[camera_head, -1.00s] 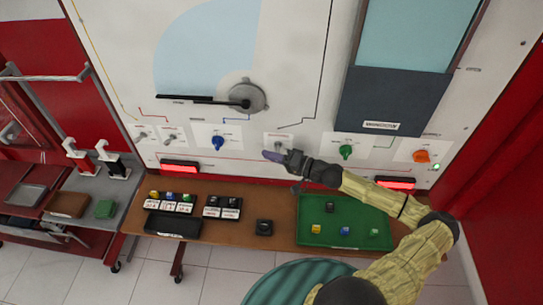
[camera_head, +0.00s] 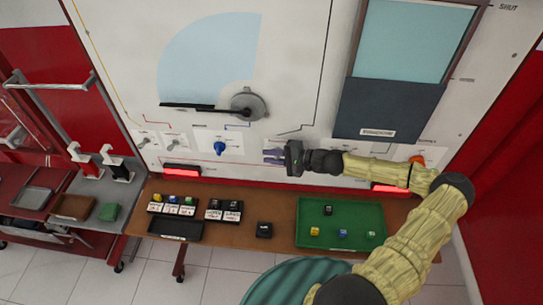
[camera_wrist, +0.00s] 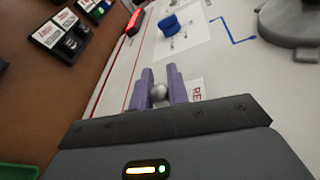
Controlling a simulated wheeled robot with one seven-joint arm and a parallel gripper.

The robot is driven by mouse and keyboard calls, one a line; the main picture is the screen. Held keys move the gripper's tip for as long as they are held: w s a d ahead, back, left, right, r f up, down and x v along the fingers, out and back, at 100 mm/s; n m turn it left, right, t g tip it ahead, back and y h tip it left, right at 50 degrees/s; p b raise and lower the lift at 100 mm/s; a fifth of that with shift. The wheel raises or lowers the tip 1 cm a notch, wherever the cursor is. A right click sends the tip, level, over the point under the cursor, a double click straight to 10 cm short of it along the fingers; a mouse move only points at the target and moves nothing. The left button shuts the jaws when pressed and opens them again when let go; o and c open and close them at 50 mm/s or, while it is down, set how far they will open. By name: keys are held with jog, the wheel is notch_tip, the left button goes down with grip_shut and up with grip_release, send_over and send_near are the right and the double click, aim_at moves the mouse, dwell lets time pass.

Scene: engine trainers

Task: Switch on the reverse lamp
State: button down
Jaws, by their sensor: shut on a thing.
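My gripper (camera_head: 270,155) reaches from the right to the lower part of the white panel (camera_head: 110,60). In the wrist view its two purple fingers (camera_wrist: 162,88) are closed around a small silver ball-tipped switch lever (camera_wrist: 158,92). A label (camera_wrist: 197,92) beside the lever begins with "RE"; the rest is cut off by my gripper. In the head view my gripper and arm hide the lever. I cannot tell which way the lever is tilted.
A blue knob (camera_head: 220,147) sits left of my gripper, with two toggle switches (camera_head: 173,142) farther left. Red lit bars (camera_head: 181,172) line the panel's foot. An orange knob (camera_head: 417,160) is partly behind my arm. A wooden table (camera_head: 275,208) with a green tray (camera_head: 302,238) stands below.

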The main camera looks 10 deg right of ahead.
dwell(0.3)
jog(key=c, duration=1.3)
grip_release()
jog(key=shift+c, duration=0.2)
jog(key=shift+d, duration=0.15)
jog(key=b+v, duration=0.4)
jog(key=v, duration=1.3)
jog(key=shift+d, duration=0.1)
